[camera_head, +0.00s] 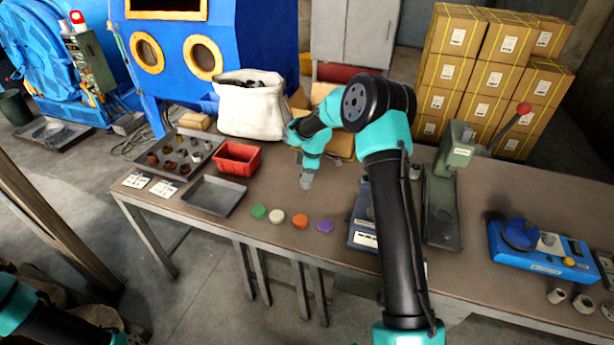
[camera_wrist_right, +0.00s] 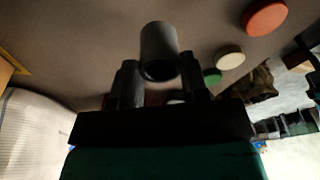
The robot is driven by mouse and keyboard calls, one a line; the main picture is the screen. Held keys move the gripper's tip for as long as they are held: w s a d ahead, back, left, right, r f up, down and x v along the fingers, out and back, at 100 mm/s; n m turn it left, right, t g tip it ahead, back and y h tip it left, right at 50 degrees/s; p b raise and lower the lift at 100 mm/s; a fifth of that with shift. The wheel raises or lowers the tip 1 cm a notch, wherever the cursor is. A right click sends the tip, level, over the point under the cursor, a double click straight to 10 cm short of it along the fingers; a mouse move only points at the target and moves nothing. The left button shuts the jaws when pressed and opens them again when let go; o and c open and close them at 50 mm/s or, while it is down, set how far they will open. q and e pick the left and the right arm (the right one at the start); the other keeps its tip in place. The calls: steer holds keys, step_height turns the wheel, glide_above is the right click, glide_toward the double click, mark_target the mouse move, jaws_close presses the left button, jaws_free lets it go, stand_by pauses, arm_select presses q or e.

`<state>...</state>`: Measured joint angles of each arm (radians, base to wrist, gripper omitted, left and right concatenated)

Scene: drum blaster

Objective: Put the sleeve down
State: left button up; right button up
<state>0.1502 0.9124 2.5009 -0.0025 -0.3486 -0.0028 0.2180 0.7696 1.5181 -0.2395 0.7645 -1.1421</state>
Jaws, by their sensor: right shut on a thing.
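The sleeve is a plain grey cylinder that shows in the right wrist view (camera_wrist_right: 159,42), between the two fingers of my right gripper (camera_wrist_right: 158,80). In the head view the sleeve (camera_head: 306,182) is small at the tip of the right gripper (camera_head: 309,170), which points down over the middle of the table. The right gripper is shut on the sleeve. I cannot tell whether the sleeve's lower end touches the table. Part of my left arm shows at the bottom left, but its gripper's fingers are out of view.
Green (camera_head: 259,212), white (camera_head: 276,216), orange (camera_head: 300,221) and purple (camera_head: 325,226) discs lie along the table's (camera_head: 430,265) front edge. A red bin (camera_head: 236,158), empty grey tray (camera_head: 213,196) and parts tray (camera_head: 208,146) are left. A green press (camera_head: 441,205) stands right.

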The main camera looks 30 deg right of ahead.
steer(key=shift+w+d+f, duration=0.1)
steer(key=shift+w+d, duration=0.35)
steer(key=shift+w, duration=0.25)
steer(key=shift+w+d+f, duration=0.1)
steer(key=shift+w+d, duration=0.3)
steer(key=shift+w, duration=0.3)
steer(key=shift+f, duration=1.7)
steer(key=shift+f, duration=0.1)
steer(key=o, duration=1.1)
step_height(320, 180, up, 12)
steer(key=d, duration=0.2)
steer(key=shift+s, duration=0.45)
